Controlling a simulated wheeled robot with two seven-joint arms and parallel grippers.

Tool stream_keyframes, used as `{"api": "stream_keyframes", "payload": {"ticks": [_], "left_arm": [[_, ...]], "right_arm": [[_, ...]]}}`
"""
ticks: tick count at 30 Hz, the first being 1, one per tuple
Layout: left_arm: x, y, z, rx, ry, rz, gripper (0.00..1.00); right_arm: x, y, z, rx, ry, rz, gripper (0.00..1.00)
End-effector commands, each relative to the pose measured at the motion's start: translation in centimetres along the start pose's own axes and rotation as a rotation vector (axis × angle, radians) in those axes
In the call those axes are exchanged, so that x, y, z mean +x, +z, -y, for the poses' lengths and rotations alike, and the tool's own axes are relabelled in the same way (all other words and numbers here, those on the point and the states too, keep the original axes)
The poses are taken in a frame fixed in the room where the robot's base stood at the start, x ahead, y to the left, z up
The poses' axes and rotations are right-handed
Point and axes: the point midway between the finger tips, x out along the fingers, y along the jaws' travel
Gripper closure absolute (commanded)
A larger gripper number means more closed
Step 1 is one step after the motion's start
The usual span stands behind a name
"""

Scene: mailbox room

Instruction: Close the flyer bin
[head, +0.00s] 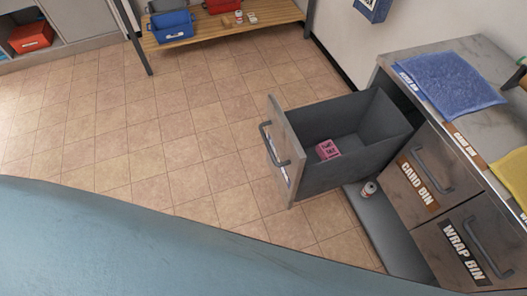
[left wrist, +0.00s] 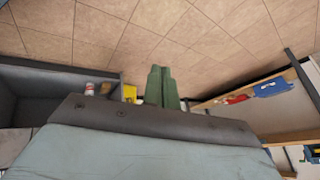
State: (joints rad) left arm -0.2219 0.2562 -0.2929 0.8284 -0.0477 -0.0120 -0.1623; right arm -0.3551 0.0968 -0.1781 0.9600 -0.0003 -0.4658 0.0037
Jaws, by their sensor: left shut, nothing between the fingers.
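The flyer bin is a grey drawer (head: 350,179) pulled far out of the cabinet at the right in the head view. Its front panel (head: 287,150) carries a dark bar handle (head: 278,146). A label on the panel is seen too edge-on to read. A pink block (head: 327,149) lies inside the drawer. My left gripper (left wrist: 163,84) shows as two green fingers, shut and empty, in the left wrist view, with floor tiles behind it. It is not in the head view, so its distance from the drawer cannot be told. My right gripper is not in view.
Below the drawer a can (head: 369,188) stands on a grey ledge. The card bin (head: 424,178) and wrap bin (head: 473,243) are shut. A blue mat (head: 447,82) lies on the cabinet top. A bench (head: 222,27) holds bins at the back. Tiled floor left of the drawer is clear.

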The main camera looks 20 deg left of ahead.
Motion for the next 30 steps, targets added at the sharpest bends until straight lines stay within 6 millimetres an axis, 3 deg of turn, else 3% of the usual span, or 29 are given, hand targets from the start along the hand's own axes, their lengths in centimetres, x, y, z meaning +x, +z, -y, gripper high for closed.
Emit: {"api": "stream_keyframes", "payload": {"ticks": [1, 3, 6, 9, 12, 16, 21, 25, 30], "left_arm": [[2.4, -2.6, 3.2, 0.116, -0.050, -0.116, 1.00], [3.3, -6.9, 6.7, 0.272, -0.109, -0.269, 1.00], [3.2, -12.8, 10.1, 0.495, -0.193, -0.478, 1.00], [1.9, -18.0, 11.9, 0.718, -0.271, -0.679, 1.00], [-0.2, -22.0, 12.1, 0.924, -0.340, -0.865, 1.00], [-3.1, -25.1, 11.1, 1.135, -0.408, -1.065, 1.00], [-5.8, -26.6, 9.8, 1.288, -0.456, -1.221, 1.00], [-6.6, -27.2, 9.2, 1.327, -0.469, -1.266, 1.00], [-6.1, -29.1, 8.4, 1.329, -0.473, -1.271, 1.00]], "right_arm": [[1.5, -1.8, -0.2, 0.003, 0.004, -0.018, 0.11], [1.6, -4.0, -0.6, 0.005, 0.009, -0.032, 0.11], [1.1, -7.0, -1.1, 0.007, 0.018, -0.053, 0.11], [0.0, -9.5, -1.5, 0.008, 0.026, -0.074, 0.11], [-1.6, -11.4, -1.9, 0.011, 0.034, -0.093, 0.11], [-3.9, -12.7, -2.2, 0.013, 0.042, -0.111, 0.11], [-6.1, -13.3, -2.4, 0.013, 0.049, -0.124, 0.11], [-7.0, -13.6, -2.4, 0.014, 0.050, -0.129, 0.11], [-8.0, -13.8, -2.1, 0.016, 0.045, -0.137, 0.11]]}}
